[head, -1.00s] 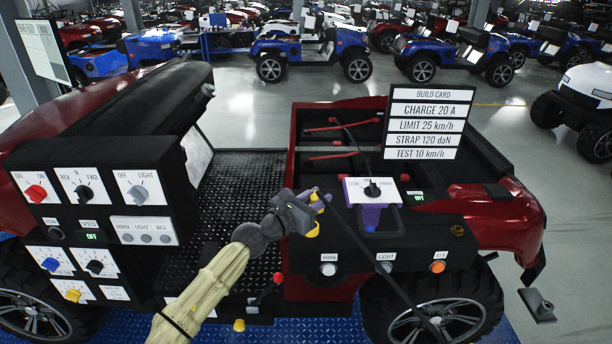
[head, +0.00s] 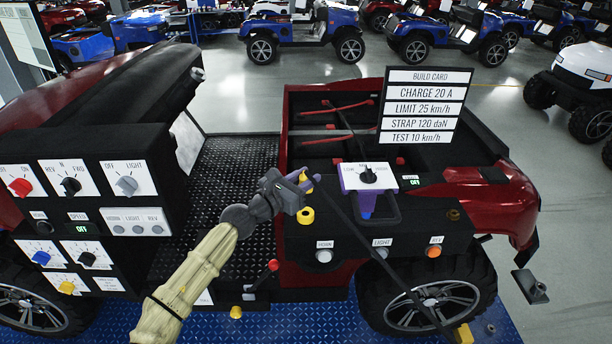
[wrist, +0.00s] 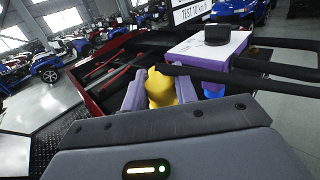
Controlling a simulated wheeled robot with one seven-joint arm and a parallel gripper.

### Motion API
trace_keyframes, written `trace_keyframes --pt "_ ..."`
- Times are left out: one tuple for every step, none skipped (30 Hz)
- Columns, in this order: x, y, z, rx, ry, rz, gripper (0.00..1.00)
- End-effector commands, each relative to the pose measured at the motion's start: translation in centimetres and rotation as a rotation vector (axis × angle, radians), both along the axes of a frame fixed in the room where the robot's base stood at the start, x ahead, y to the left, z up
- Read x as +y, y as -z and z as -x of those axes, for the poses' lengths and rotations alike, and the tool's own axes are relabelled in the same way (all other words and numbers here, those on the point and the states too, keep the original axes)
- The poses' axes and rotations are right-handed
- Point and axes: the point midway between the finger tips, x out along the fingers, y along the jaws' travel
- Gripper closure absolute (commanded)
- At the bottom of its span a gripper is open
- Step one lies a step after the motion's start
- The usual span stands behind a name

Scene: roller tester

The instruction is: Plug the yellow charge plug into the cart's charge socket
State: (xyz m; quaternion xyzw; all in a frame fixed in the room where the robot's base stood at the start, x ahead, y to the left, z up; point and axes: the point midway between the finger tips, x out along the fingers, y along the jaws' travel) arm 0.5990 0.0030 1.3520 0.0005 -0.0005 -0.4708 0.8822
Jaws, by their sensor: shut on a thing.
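My gripper (head: 305,186) is shut on the yellow charge plug (wrist: 160,88), with one purple finger on each side of it in the wrist view. In the head view the gripper is above the cart's dark side panel, left of the purple-framed dial. A black cable (head: 385,262) runs from the plug down to the right. A yellow round piece (head: 306,216) shows just below the gripper; I cannot tell whether it is part of the plug. A small round brownish fitting (head: 453,215) on the right of the panel may be the charge socket; the plug is apart from it.
The white dial panel (head: 384,180) stands right of the gripper. A build card (head: 420,104) rises behind it. Buttons line the side panel, including a white one (head: 323,255) and an orange one (head: 433,251). A yellow block (head: 463,334) sits at the cable's lower end.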

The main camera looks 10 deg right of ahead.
Motion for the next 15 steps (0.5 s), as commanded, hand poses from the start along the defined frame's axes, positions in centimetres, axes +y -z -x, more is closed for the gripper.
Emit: trace_keyframes --pt "0.0 0.7 0.0 0.0 0.0 0.0 1.0" --pt "0.0 1.0 0.0 0.0 0.0 0.0 1.0" --pt "0.0 1.3 0.0 0.0 0.0 0.0 1.0" --pt "0.0 1.5 0.0 0.0 0.0 0.0 1.0" --pt "0.0 1.8 0.0 0.0 0.0 0.0 1.0" --pt "0.0 2.1 0.0 0.0 -0.001 0.0 1.0" --pt "0.0 2.3 0.0 0.0 -0.001 0.0 1.0" --pt "0.0 2.6 0.0 0.0 -0.001 0.0 1.0" --pt "0.0 2.9 0.0 0.0 -0.001 0.0 1.0" --pt "0.0 3.1 0.0 -0.001 -0.001 -0.001 1.0" --pt "0.0 3.4 0.0 -0.001 -0.001 -0.001 1.0" --pt "0.0 3.7 0.0 0.0 0.0 0.0 1.0" --pt "-0.1 3.9 0.0 -0.001 0.0 0.001 1.0" --pt "-0.1 4.1 0.0 0.0 0.001 0.001 1.0" --pt "-0.1 4.3 0.0 0.0 0.001 0.0 1.0"
